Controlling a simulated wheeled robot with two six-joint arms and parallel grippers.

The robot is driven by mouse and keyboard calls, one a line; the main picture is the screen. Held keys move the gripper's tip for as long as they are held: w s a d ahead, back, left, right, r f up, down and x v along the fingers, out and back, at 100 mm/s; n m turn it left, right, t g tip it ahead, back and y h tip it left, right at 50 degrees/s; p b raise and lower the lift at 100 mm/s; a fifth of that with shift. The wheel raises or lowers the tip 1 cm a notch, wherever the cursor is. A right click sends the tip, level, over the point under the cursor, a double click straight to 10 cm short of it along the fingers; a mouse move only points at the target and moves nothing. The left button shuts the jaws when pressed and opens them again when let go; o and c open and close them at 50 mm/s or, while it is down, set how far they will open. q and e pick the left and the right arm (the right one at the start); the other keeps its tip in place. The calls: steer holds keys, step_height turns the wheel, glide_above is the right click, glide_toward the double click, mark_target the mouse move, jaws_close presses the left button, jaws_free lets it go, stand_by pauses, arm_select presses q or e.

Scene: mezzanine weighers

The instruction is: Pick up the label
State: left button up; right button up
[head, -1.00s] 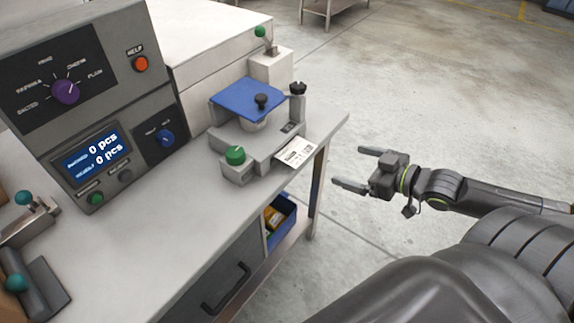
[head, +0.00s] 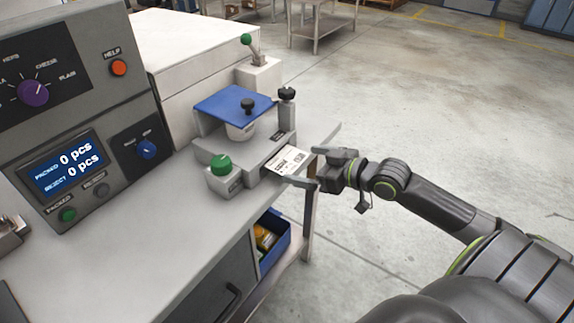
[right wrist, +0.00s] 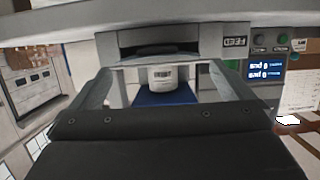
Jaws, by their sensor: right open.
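The label (head: 288,160) is a small white printed slip. It sticks out from the front of the grey dispenser (head: 255,152) at the right end of the bench. My right gripper (head: 303,168) is open and empty in the head view. Its fingers are close to the label's outer end, one on the far side and one on the near side. In the right wrist view my open fingers (right wrist: 166,82) stand wide apart, with a white cup (right wrist: 162,77) showing between them. I cannot pick out the label clearly there. My left gripper is out of view.
A green knob (head: 221,164) stands near the label. The grey control panel (head: 60,130) is at left. A blue bin (head: 272,243) sits under the bench. Open floor lies to the right.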

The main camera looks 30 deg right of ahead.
mark_target(288, 161)
steer(key=shift+x, duration=3.35)
steer(key=shift+d+f, duration=0.1)
steer(key=shift+f, duration=0.1)
steer(key=shift+s, duration=0.1)
steer(key=c, duration=0.7)
